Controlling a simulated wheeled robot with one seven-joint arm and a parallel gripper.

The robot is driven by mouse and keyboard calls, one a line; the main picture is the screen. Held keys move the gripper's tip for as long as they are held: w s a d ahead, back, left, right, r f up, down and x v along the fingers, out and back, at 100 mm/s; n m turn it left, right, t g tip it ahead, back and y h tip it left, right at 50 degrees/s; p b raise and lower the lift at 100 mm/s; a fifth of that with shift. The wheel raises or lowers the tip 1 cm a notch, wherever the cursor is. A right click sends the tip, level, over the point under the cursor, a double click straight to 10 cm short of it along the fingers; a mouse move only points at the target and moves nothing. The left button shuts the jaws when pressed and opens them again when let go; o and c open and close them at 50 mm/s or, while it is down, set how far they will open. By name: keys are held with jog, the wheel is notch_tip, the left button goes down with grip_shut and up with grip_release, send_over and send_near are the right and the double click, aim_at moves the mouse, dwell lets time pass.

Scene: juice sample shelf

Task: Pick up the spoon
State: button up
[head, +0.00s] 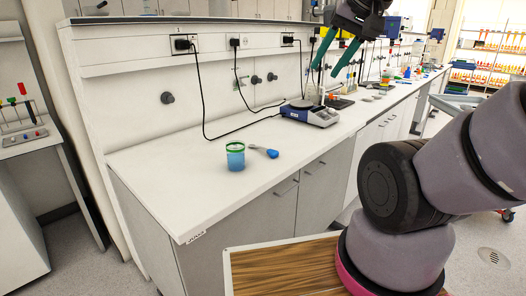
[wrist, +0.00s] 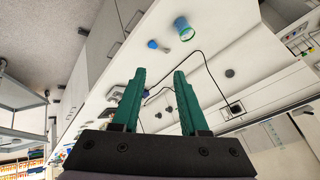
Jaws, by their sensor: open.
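The spoon (head: 268,152) lies on the white bench top, with a blue end to the right and a pale, thin end to the left. It lies just right of a cup of blue liquid with a green rim (head: 236,156), apart from it. In the wrist view the spoon (wrist: 155,44) is small, above the fingertips, with the cup (wrist: 184,29) to its right. My gripper (head: 325,72) has two teal fingers, open and empty, raised above the bench and farther along it than the spoon. The fingers also show apart in the wrist view (wrist: 160,73).
The white bench (head: 190,185) is clear around the spoon and cup. A hot plate or scale (head: 310,116) stands farther back, below my gripper. Black cords (head: 203,95) hang from wall sockets onto the bench. Bottles and racks stand at the far end.

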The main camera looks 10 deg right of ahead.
jog(key=c, duration=0.3)
jog(key=w+d+f+n+t+h, duration=0.1)
jog(key=w+d+f+n, duration=0.2)
jog(key=w, duration=0.6)
jog(key=w+d+f+n+t+h, duration=0.1)
jog(key=w+d+f, duration=0.2)
jog(key=w+f, duration=0.4)
jog(key=w+d+f+n+t, duration=0.1)
jog(key=w+d+f+n, duration=0.15)
jog(key=w, duration=0.75)
jog(key=shift+c, duration=0.2)
jog(key=n+t+y, duration=0.1)
jog(key=n+y, duration=0.5)
jog(key=y, duration=0.1)
send_near(262, 149)
jog(key=s+d, duration=0.3)
jog(key=shift+r, duration=0.35)
jog(key=shift+w+a+f+n, duration=0.15)
jog(key=shift+a+n, duration=0.1)
jog(key=x, duration=1)
jog(key=shift+w+a, duration=0.1)
jog(key=shift+w, duration=0.1)
